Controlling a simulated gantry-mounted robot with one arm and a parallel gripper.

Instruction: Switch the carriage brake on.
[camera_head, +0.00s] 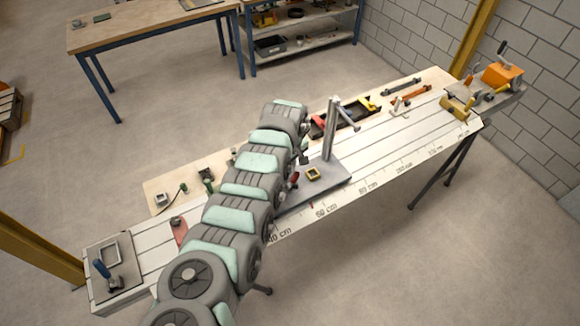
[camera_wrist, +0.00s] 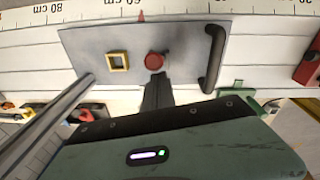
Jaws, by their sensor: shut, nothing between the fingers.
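The carriage (camera_head: 335,184) is a grey plate on the slotted bed, with an upright metal post (camera_head: 330,130). In the wrist view the carriage plate (camera_wrist: 185,38) carries a round red knob (camera_wrist: 154,61), a yellow square frame (camera_wrist: 117,60) and a black bar handle (camera_wrist: 213,58). I cannot tell from any label which part is the brake. My gripper (camera_wrist: 157,82) is shut and empty; its dark fingertips show just below the red knob in the picture, and whether they touch it is unclear. In the head view my arm covers part of the carriage and mostly hides the gripper.
The post (camera_wrist: 45,122) slants up beside my gripper at the left of the wrist view. A green part (camera_wrist: 238,98) and a red block (camera_wrist: 308,68) lie to the right. An orange device (camera_head: 502,75) stands at the bed's far end. The bed is clear right of the carriage.

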